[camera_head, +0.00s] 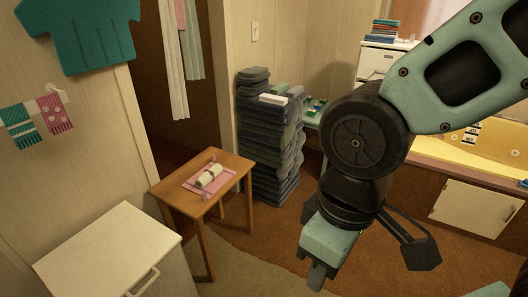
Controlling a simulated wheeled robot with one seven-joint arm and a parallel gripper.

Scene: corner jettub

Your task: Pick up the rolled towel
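A small pale rolled towel (209,176) lies on a pink tray or mat (194,185) on top of a small wooden table (173,196). A darker band or patch shows across the roll. My gripper (317,277) hangs at the lower middle of the picture, to the right of the table and apart from the towel. It points down, and only part of its fingers shows, so I cannot see whether they are open. Nothing is seen held in it.
A tall stack of dark folded fabric or cushions (268,140) stands behind the table. A white cabinet (110,255) stands at the front left. A tub with a yellow interior (490,140) and a wood-panelled side is at the right. Brown floor lies between table and tub.

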